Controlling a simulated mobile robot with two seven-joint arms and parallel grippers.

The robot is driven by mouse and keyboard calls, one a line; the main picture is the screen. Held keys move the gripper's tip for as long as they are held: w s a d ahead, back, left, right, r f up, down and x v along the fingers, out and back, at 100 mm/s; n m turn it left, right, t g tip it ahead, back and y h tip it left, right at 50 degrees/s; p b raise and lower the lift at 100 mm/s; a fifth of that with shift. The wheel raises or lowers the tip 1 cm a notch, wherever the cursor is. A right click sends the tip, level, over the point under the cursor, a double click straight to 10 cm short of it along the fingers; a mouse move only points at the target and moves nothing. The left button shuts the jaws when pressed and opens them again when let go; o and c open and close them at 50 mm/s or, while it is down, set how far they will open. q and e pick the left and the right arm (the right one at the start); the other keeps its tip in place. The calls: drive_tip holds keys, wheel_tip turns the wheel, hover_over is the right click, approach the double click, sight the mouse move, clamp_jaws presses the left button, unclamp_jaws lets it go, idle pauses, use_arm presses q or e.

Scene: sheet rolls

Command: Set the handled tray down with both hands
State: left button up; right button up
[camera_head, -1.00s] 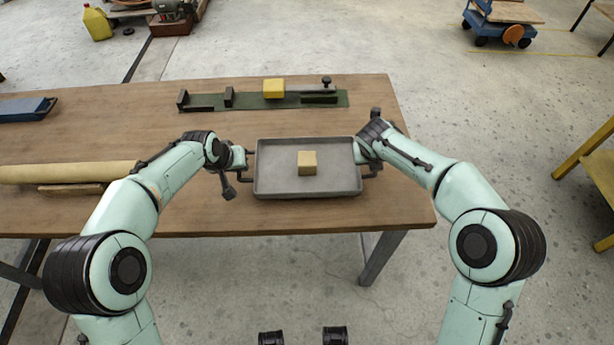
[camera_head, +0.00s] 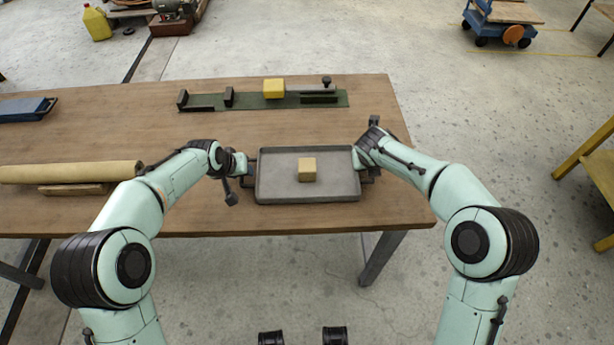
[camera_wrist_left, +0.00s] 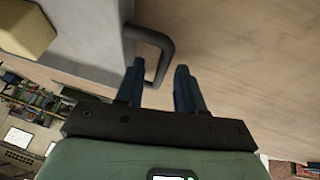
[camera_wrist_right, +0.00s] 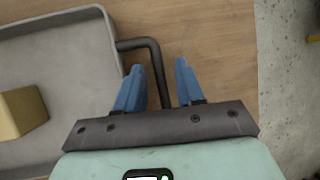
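The grey handled tray (camera_head: 330,190) lies level over the front right of the wooden table, and appears to rest on it. A tan block (camera_head: 307,170) sits inside, near its middle. My left gripper (camera_wrist_left: 160,75) is at the tray's left handle (camera_wrist_left: 160,40). Its fingers stand apart on either side of the handle bar, with gaps visible. My right gripper (camera_wrist_right: 161,80) is at the right handle (camera_wrist_right: 155,60), its fingers also apart around the bar. In the head view, the fingertips are too small to make out.
Behind the tray, a green strip (camera_head: 235,103) carries dark fittings and a yellow block (camera_head: 274,88). A tan roll (camera_head: 75,172) lies on the table (camera_head: 150,120) at left, and a blue tray (camera_head: 25,108) stands behind it. The table's front edge is close to the tray.

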use_arm(q)
drive_tip(key=shift+r, duration=0.15)
drive_tip(key=v, duration=1.1)
drive_tip(key=shift+s+r, duration=0.25)
drive_tip(key=shift+r, duration=0.05)
use_arm(e)
drive_tip(key=v, duration=1.2)
use_arm(q)
drive_tip(key=shift+s+a, duration=0.1)
drive_tip(key=shift+a, duration=0.05)
use_arm(e)
drive_tip(key=shift+s, duration=0.1)
